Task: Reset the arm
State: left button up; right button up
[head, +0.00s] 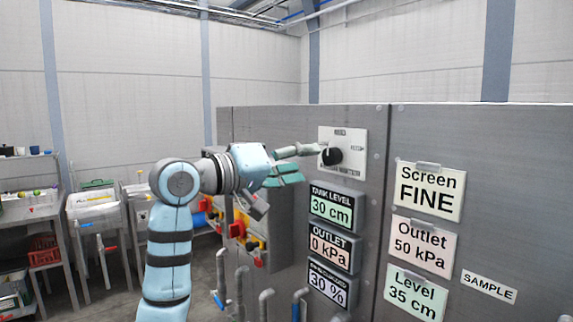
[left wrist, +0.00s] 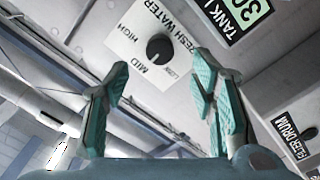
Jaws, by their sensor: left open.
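My left arm (head: 170,235) rises from the bottom and bends right toward a grey steel cabinet. My left gripper (head: 302,164) is open with teal finger pads, close to a black round knob (head: 331,156) on a white plate. In the left wrist view the open, empty fingers (left wrist: 163,80) spread either side of the same knob (left wrist: 160,47). It lies ahead of the tips and looks apart from them. The plate (left wrist: 130,45) reads FRESH WATER, with HIGH and MID legible. I cannot tell the knob's setting. My right gripper is not in view.
The grey cabinet (head: 375,180) fills the right side. Below the knob are displays for tank level (head: 332,207), outlet and a percentage. Red and yellow valves (head: 245,235) and pipes stand out behind the arm. Sinks and shelves (head: 95,205) stand at left. Floor shows between.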

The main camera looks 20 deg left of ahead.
pick_arm(q)
jog(key=v, duration=0.4)
jog(key=shift+s+a, duration=0.25)
jog(key=shift+w+d, duration=0.1)
jog(key=shift+d, duration=0.05)
